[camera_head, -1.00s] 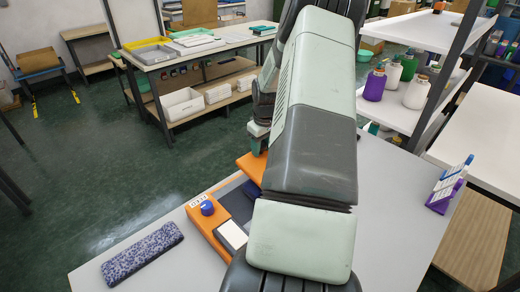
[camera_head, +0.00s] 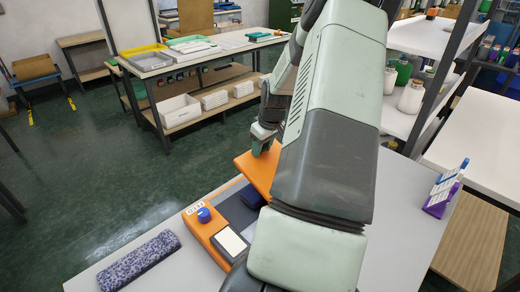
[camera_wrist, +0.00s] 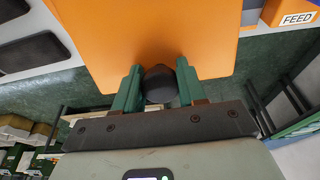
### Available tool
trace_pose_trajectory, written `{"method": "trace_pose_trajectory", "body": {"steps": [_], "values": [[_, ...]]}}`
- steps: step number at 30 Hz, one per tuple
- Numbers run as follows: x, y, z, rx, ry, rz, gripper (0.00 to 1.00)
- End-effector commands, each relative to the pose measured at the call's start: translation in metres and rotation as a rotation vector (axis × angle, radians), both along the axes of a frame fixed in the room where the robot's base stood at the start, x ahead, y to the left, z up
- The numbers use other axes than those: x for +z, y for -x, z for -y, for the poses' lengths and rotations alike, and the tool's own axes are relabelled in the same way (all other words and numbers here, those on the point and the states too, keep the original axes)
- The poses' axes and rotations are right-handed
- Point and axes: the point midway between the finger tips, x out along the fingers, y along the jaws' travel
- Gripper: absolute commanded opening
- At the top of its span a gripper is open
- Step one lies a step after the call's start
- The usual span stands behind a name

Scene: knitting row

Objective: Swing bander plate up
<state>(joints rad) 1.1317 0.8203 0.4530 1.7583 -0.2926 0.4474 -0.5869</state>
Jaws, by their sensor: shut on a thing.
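The bander plate (camera_head: 257,171) is a flat orange panel on the orange machine (camera_head: 205,232). In the head view it is raised and tilted above the machine's dark bed, its right side hidden by my arm. In the wrist view the plate (camera_wrist: 150,40) fills the upper middle. My gripper (camera_wrist: 159,86) has its two green fingers closed around a dark round knob (camera_wrist: 160,82) at the plate's edge. In the head view my gripper (camera_head: 262,140) is at the plate's far edge.
A blue knob (camera_head: 203,214) and a white pad (camera_head: 231,242) sit on the machine's front. A speckled purple cushion (camera_head: 138,261) lies left on the grey table. A purple rack (camera_head: 442,190) stands right. A FEED label (camera_wrist: 298,19) shows in the wrist view.

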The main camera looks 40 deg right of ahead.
Motion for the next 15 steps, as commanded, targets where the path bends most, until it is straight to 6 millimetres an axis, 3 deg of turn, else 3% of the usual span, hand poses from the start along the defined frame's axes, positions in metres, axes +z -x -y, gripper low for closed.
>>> {"method": "trace_pose_trajectory", "body": {"steps": [15], "values": [[0.0067,0.0081,-0.0008,-0.001,-0.005,0.032,0.18]]}}
